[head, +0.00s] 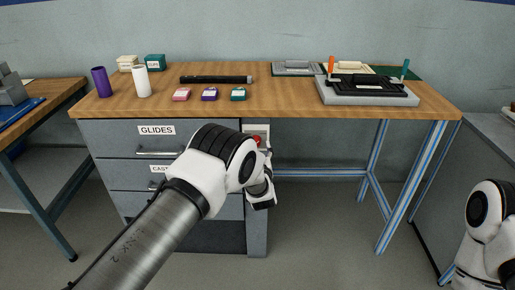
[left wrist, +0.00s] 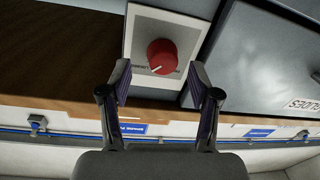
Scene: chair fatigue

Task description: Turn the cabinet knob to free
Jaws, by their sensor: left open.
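The red cabinet knob (head: 257,139) sits on a white plate at the upper right of the drawer cabinet, below the tabletop. In the left wrist view the round knob (left wrist: 161,56) shows close up on its white plate (left wrist: 185,30), its white mark pointing to the picture's lower left. My left gripper (left wrist: 159,70) is open, with one finger on each side of the knob's near edge; contact cannot be told. In the head view its fingers are mostly hidden by my wrist. My right gripper is out of view.
The cabinet drawers (head: 128,139), one labelled GLIDES, are shut, left of the knob. The wooden tabletop (head: 290,98) above holds cups, small coloured blocks, a black bar and a grey fixture. Open space lies under the table right of the cabinet.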

